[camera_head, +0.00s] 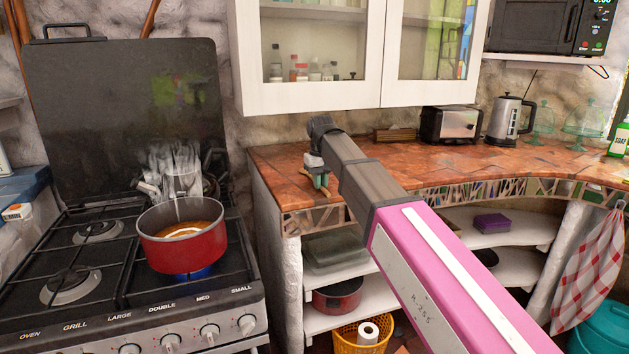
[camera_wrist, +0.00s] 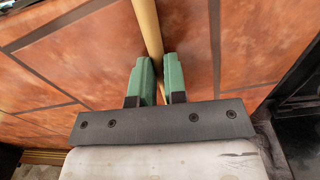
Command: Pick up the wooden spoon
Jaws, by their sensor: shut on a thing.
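The wooden spoon (camera_wrist: 148,25) shows in the wrist view as a pale, round wooden handle running up from between my gripper's fingers to the top edge. Its other end is out of the picture. My gripper (camera_wrist: 160,82) has two green fingers, one on each side of the handle, closed on it. In the head view my gripper (camera_head: 315,183) is low over the near left end of the tiled counter (camera_head: 285,160). The spoon is too small and too hidden by my arm to make out clearly there.
Left of the counter is a stove with a red pot (camera_head: 182,245) on a lit burner. A toaster (camera_head: 449,124) and a kettle (camera_head: 508,120) stand at the counter's back. White cabinets (camera_head: 312,97) hang above. The counter top around my gripper is mostly clear.

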